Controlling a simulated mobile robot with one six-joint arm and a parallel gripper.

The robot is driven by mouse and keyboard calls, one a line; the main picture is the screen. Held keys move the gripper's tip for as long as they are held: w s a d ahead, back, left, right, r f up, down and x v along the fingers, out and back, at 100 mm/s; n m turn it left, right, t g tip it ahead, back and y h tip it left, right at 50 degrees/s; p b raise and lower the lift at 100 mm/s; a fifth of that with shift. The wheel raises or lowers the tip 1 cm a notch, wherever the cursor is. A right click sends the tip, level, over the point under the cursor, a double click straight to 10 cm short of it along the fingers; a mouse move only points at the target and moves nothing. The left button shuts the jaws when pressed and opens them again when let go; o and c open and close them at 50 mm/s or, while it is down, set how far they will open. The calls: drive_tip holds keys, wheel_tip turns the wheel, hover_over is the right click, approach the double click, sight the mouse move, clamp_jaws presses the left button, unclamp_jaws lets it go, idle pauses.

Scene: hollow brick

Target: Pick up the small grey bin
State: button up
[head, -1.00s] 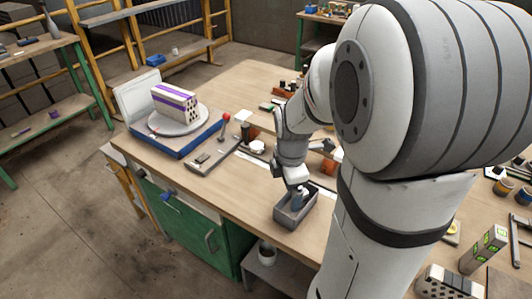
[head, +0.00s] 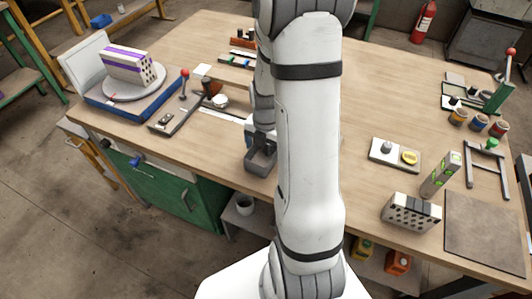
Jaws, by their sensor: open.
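On the wooden workbench (head: 360,110), a hollow brick (head: 128,65) lies on a round plate on a blue-based device at left. A red-knobbed lever (head: 184,88) stands nearby. At right are a perforated brick (head: 411,213), a level (head: 441,175) and a dark mat (head: 486,233).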

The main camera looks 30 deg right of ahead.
drive_tip(key=shift+f, duration=0.75)
drive_tip(key=shift+c, duration=0.3)
drive_tip(key=c, duration=1)
